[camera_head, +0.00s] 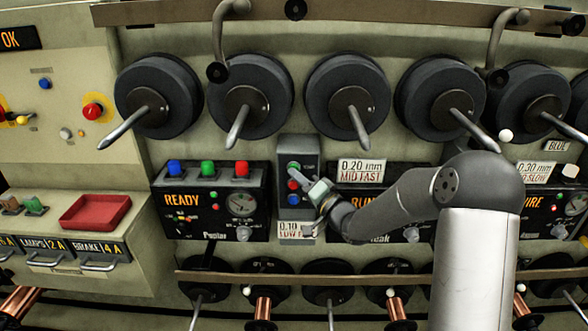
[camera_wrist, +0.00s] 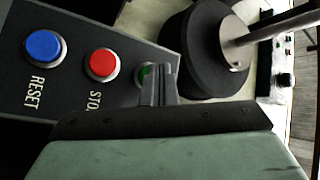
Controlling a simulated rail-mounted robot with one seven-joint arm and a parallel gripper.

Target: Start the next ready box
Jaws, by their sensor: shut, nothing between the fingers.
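A black control box (camera_head: 210,222) at the left shows READY in orange, with blue, green and red lamps on top and a dial. A grey button box (camera_head: 300,148) is mounted beside it. In the wrist view it has a blue RESET button (camera_wrist: 43,46), a red STOP button (camera_wrist: 103,63) and a green button (camera_wrist: 144,74). My gripper (camera_wrist: 160,84) is shut and empty. Its fingertips are at the green button and partly cover it. I cannot tell whether they touch it.
A middle box (camera_head: 375,228) shows RUN, partly behind my arm; a right box (camera_head: 555,208) shows WIRE. Black spools (camera_head: 345,72) with protruding metal spindles hang above. Lower spools, a rail (camera_head: 250,280) and a red tray (camera_head: 95,212) are also around.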

